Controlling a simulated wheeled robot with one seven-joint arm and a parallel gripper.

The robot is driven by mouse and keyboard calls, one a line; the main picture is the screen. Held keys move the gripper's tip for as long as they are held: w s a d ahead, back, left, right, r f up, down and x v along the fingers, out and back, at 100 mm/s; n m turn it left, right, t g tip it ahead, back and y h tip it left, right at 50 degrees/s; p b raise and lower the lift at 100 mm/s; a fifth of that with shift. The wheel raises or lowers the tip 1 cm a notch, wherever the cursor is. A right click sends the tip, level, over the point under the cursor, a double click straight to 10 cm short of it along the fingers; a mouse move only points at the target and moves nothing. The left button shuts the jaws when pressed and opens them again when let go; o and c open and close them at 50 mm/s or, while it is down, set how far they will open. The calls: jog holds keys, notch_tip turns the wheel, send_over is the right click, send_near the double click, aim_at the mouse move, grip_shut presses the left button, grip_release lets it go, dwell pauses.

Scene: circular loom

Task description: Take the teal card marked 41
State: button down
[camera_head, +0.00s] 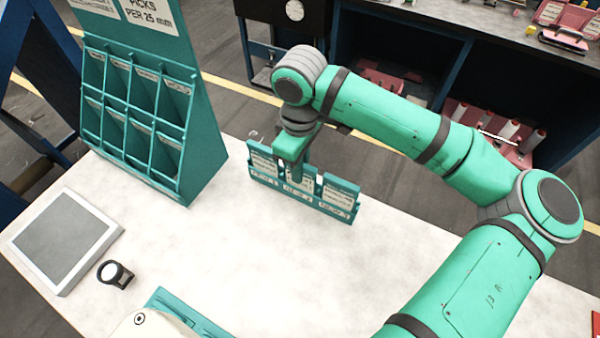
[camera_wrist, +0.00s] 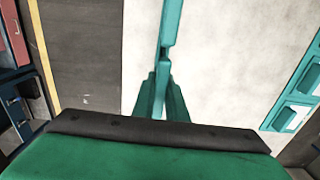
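The print is too small to read, so I cannot tell which card is marked 41. My gripper (camera_head: 296,172) points down at the holder's middle slot and partly hides the card there. In the wrist view, my gripper's fingers (camera_wrist: 161,98) are close together, in line with the holder's thin top edge (camera_wrist: 171,22).
A tall teal pocket rack (camera_head: 205,150) stands left of the holder. A grey-framed tablet (camera_head: 65,240) and a small black round item (camera_head: 115,274) lie at the table's left. A teal tray (camera_head: 185,312) lies in front. The table (camera_head: 240,255) between is clear.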

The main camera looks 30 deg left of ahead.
jog(key=shift+r, duration=0.6)
jog(key=shift+r, duration=3.25)
